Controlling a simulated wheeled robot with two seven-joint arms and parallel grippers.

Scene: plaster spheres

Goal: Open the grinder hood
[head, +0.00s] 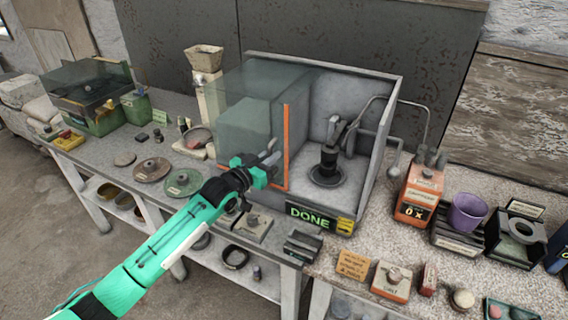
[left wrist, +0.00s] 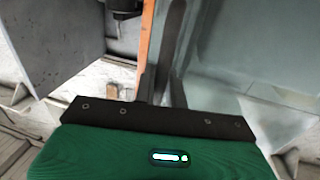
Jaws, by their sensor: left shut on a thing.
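The grinder hood (head: 325,66) is a grey box on the bench with a clear glass door (head: 240,125) edged by an orange strip (head: 286,150). The glass stands over the left part of the hood, and the right part of the front is uncovered. The dark grinder (head: 328,165) shows inside. My left gripper (head: 268,165) is at the glass beside the orange strip, shut on the door's handle. The left wrist view shows a dark upright bar (left wrist: 172,45) beside the orange strip (left wrist: 146,40); the fingertips' contact is hard to see. My right gripper is not in view.
A lit DONE sign (head: 307,217) is on the hood's lower front. An orange box (head: 418,190) and a purple cup (head: 467,212) stand to the right. Discs (head: 183,182) and small blocks lie on the bench left of the hood. A green glass-lidded machine (head: 90,95) stands far left.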

